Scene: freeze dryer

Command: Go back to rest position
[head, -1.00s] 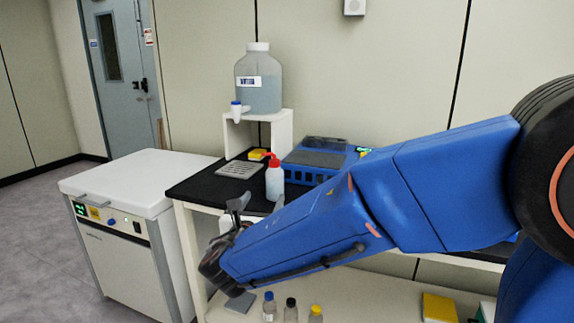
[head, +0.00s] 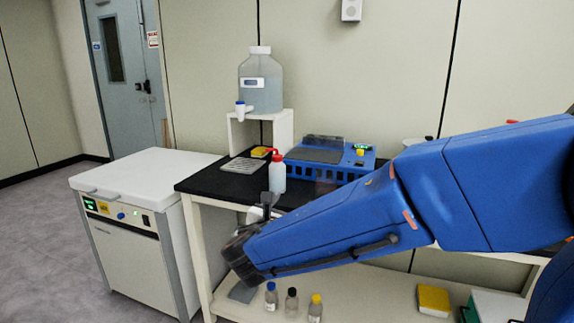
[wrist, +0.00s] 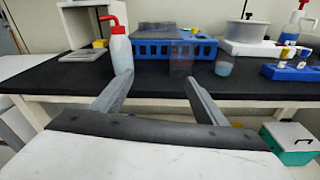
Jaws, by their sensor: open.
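My gripper (head: 264,204) is at the end of my blue arm, in front of the black bench top (head: 205,182). In the wrist view my gripper (wrist: 157,82) has its two fingers wide apart with nothing between them. The fingertips point toward the bench. The left fingertip overlaps the foot of a white wash bottle with a red cap (wrist: 120,50) in the picture; I cannot tell the gap. My arm hides part of the bench in the head view.
The white freeze dryer cabinet (head: 125,255) stands left of the bench. Several capped bottles (head: 291,303) stand on the lower shelf. The left floor is clear.

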